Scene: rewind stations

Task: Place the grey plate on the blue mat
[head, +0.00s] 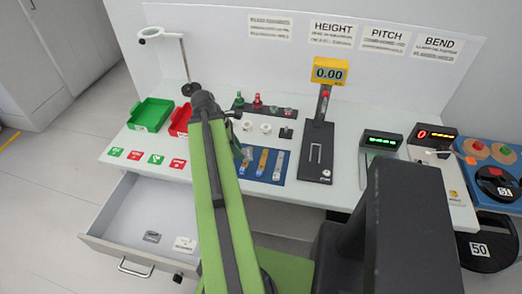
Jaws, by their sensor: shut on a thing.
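The blue mat (268,178) lies on the white bench, just right of my green arm, which covers its left part. Several narrow strips lie on or over it: a pale grey one (247,156) close to my arm, a yellow and blue one (262,161), and a grey one (279,165) at the right. I cannot tell which strip is the grey plate, or whether the pale one touches the mat. My arm reaches over the bench; its jaws and anything in them are hidden behind it.
A height gauge (319,140) stands right of the mat. Green (150,114) and red (180,120) trays are at left. White cups (265,128) and small fixtures stand behind the mat. The open drawer (115,225) holds a small grey piece (152,237) and a white piece (185,244).

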